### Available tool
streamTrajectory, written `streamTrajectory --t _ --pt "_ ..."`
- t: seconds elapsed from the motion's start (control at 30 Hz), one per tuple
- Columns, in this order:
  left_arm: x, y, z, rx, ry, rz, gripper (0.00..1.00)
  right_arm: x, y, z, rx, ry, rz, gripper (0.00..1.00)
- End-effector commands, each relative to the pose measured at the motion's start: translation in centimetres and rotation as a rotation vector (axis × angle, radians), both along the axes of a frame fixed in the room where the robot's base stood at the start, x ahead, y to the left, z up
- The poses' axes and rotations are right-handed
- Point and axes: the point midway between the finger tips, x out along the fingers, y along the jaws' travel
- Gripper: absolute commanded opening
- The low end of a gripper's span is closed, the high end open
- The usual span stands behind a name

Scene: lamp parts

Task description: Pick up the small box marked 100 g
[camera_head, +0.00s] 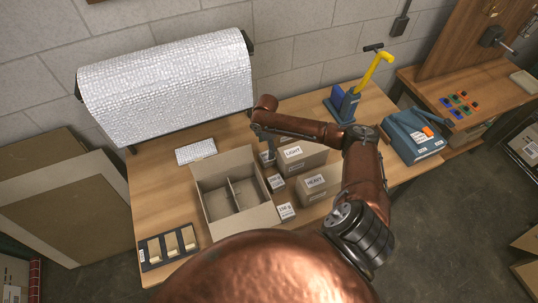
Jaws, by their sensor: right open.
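Several small brown boxes with white labels stand between the open carton and the larger boxes. One small box (265,157) is at the back, partly hidden by my right gripper (269,154); its label is too small to read. Two more, a middle one (276,184) and a front one (286,212), carry weight labels that I cannot read surely. My right gripper points down at the back small box, with its fingers open around or just above it; I cannot tell whether they touch it. My left gripper is out of view.
An open divided carton (206,207) stands left of the small boxes. Boxes marked LIGHT (310,158) and HEAVY (318,185) stand close on the right.

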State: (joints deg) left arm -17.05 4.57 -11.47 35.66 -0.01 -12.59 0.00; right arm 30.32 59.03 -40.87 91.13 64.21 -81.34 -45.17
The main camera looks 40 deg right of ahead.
Motion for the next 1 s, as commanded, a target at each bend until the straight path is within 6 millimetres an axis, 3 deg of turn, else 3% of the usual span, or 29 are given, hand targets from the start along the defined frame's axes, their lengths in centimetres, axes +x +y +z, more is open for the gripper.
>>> streamTrajectory --t 0.13,0.63,1.0 --pt "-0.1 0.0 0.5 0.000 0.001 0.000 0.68 -0.8 0.5 -1.2 0.003 0.023 0.033 0.68" --pt "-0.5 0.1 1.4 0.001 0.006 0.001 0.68 -0.6 0.3 -7.3 0.001 0.021 0.030 0.68" --pt "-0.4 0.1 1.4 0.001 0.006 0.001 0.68 -0.6 0.2 -8.1 0.001 0.019 0.031 0.65"
